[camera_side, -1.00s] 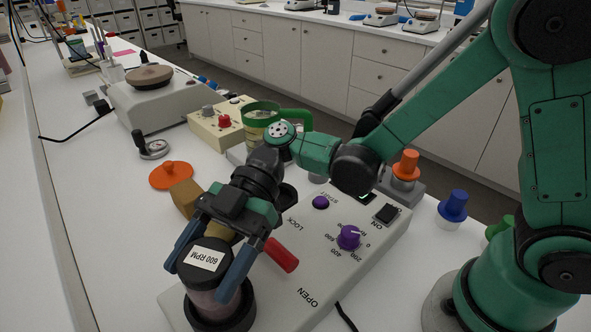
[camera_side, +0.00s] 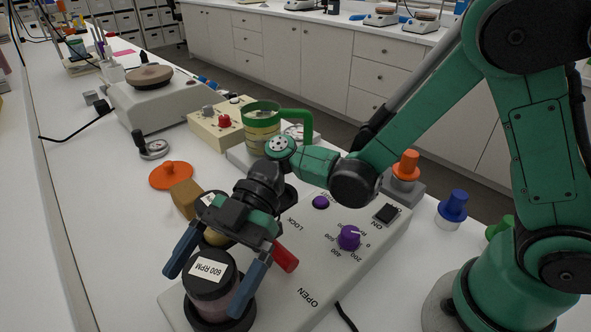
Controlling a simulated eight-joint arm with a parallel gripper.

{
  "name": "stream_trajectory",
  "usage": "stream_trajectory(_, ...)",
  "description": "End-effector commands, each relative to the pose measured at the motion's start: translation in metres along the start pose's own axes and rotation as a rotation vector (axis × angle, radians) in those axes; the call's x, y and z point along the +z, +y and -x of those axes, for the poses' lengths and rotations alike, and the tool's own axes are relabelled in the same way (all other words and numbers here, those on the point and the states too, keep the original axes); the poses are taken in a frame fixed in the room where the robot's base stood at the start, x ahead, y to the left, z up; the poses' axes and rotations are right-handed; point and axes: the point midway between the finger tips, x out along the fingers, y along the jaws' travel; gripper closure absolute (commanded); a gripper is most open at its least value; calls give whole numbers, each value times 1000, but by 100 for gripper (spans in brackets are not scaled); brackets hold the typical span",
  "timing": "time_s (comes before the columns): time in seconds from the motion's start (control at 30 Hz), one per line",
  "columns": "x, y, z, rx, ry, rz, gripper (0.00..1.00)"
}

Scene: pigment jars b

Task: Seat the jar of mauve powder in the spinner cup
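The jar of mauve powder (camera_side: 213,302) has a black lid with a white "600 RPM" label. It stands about upright with its base inside the black spinner cup (camera_side: 221,322) at the near end of the grey-white machine. The cup hides the jar's bottom, so I cannot tell if it touches the cup floor. My gripper (camera_side: 207,289) is open, its blue fingers on either side of the jar, with a gap showing beside the lid. A red-handled lever (camera_side: 285,257) sits beside the cup, between the LOCK and OPEN markings.
The machine (camera_side: 330,270) has a purple knob (camera_side: 348,237) and a black switch (camera_side: 386,214). A green-handled mug (camera_side: 262,128) stands farther back.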

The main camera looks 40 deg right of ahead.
Motion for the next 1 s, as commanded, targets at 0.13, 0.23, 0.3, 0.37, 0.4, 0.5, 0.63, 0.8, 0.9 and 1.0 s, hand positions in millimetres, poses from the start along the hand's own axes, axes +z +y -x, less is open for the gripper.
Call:
stream_trajectory(0.13,0,0,2,1,-1,-1,0)
stream_trajectory(0.23,0,1,13,4,-1,-2,0)
stream_trajectory(0.3,0,1,25,5,0,-2,0)
stream_trajectory(0.37,0,1,34,5,0,-2,0)
stream_trajectory(0.4,0,1,40,5,0,-2,0)
stream_trajectory(0.5,0,0,51,3,0,-1,0)
stream_trajectory(0.63,0,0,57,1,0,0,0)
stream_trajectory(0.8,0,0,56,0,0,0,0)
stream_trajectory(0.9,0,0,57,2,-2,-4,0)
stream_trajectory(1.0,0,0,59,28,-39,-60,0)
